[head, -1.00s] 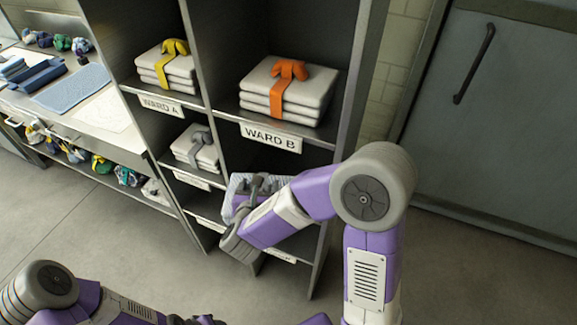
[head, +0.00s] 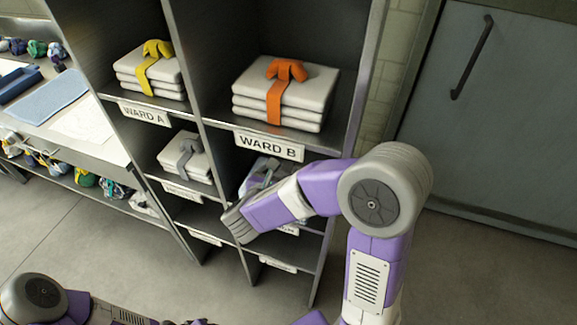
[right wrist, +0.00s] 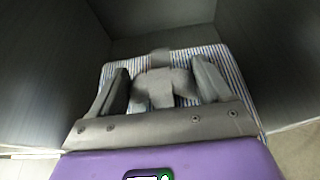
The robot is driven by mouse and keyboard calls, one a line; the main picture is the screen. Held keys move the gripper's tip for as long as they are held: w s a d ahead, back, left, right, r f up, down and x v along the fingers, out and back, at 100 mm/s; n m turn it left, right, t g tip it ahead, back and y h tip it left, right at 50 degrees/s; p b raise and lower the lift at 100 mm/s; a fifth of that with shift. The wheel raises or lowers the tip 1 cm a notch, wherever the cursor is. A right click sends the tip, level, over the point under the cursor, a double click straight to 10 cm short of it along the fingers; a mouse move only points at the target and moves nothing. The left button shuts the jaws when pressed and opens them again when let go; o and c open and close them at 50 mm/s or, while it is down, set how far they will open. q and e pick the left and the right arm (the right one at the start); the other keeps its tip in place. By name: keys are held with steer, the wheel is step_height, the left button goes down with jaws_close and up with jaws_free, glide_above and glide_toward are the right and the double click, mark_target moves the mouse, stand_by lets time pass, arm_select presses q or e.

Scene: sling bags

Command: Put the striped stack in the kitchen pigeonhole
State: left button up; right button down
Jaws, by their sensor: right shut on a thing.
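The striped stack, blue and white with a grey tie, shows in the right wrist view (right wrist: 229,68) and partly in the head view (head: 257,167). My right gripper (right wrist: 164,82) is shut on the stack's grey knot, with a finger on each side. In the head view the right gripper (head: 262,188) is at the right-hand pigeonhole below WARD B, with the stack inside the opening. Grey walls flank the stack in the wrist view. My forearm hides part of this pigeonhole and its label (head: 287,228). Whether the stack touches the floor I cannot tell. My left gripper is barely in at the bottom edge.
The WARD B pigeonhole above holds a white stack with an orange tie (head: 284,93). A yellow-tied stack (head: 150,70) and a grey-tied stack (head: 187,155) fill pigeonholes on the left. Upright dividers and shelf edges border the opening. A worktable (head: 92,145) stands at the far left.

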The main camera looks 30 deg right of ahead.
mark_target(289, 164)
steer(key=w+d, duration=0.3)
steer(key=d, duration=0.1)
steer(key=shift+w+r, duration=0.1)
steer(key=shift+w, duration=0.2)
steer(key=shift+w+d+f+b, duration=0.15)
steer(key=shift+f+b, duration=0.1)
steer(key=shift+f, duration=0.35)
steer(key=shift+w+d+f+b, duration=0.1)
steer(key=shift+d+f+b, duration=0.1)
steer(key=shift+f, duration=0.45)
steer(key=shift+w+d+f+b, duration=0.15)
steer(key=shift+f+b, duration=0.1)
steer(key=shift+f, duration=0.35)
steer(key=shift+r, duration=0.1)
steer(key=shift+f, duration=0.2)
jaws_free()
steer(key=shift+s, duration=0.1)
